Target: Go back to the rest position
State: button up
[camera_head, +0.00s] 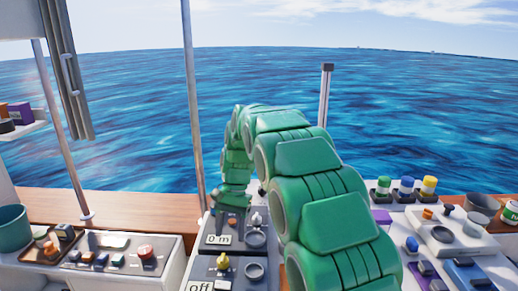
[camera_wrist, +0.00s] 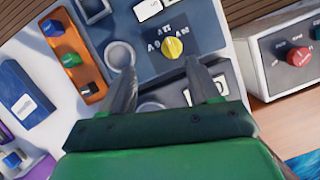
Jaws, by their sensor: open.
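My gripper (camera_wrist: 165,78) is open in the wrist view, with its two dark fingers spread and nothing between them. A yellow knob (camera_wrist: 173,47) on a dark blue panel (camera_wrist: 205,25) shows just beyond the fingertips, apart from them as far as I can tell. In the head view my green arm arches up over the consoles and comes down at the left. My gripper (camera_head: 222,215) there points down close to the panel with the "0 m" display (camera_head: 218,239). The yellow knob (camera_head: 223,262) sits on the panel in front of it. Exact finger clearance is hard to tell.
A box with a red knob (camera_head: 145,252) and a teal cup (camera_head: 13,231) stand at left. At right are several capped jars (camera_head: 405,187) and a white box (camera_head: 448,233). A thin pole (camera_head: 193,90) rises left of the arm. Open air lies above the consoles.

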jog(key=s+d+r+n+t, duration=0.1)
jog(key=s+d+r, duration=0.3)
jog(key=s+d, duration=0.4)
jog(key=s+d+r, duration=0.4)
jog(key=s+d, duration=0.4)
jog(key=s+d+f+n, duration=0.1)
jog(key=s+d, duration=0.3)
jog(key=s, duration=0.7)
jog(key=s+d+f+n+t+h, duration=0.1)
jog(key=s+d, duration=0.4)
jog(key=s, duration=0.6)
jog(key=shift+s+f, duration=0.25)
jog(key=shift+f, duration=0.35)
